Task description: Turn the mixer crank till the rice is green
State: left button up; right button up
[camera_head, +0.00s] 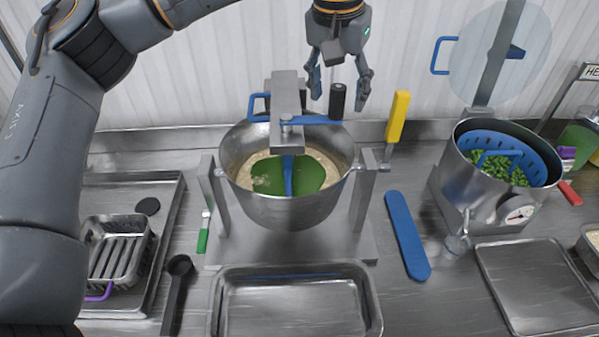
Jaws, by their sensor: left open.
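The mixer's steel bowl (295,212) sits in a steel stand at the middle of the counter. Inside it the rice (323,162) is pale beige at the rim, with a large patch of green (310,178) around the blue paddle (288,178). The crank (318,120) is a blue bar above the bowl with an upright black knob (337,98) at its right end. My left gripper (339,88) is open and points down, with the knob between its fingers in the picture. I cannot tell whether they touch it. My right gripper is out of view.
An empty steel tray (295,303) lies in front of the mixer. A yellow-handled tool (397,115) and a blue paddle-shaped tool (408,235) are to its right. A steel pot (470,182) with a blue strainer of green peas stands farther right. A black ladle (177,280) lies left.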

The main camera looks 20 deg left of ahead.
pick_arm(q)
jog(key=shift+f, duration=0.1)
jog(key=shift+f+b, duration=0.85)
jog(key=shift+f, duration=0.45)
jog(key=shift+r+p, duration=0.55)
jog(key=shift+r, duration=0.05)
jog(key=shift+c, duration=0.5)
jog(key=c, duration=1)
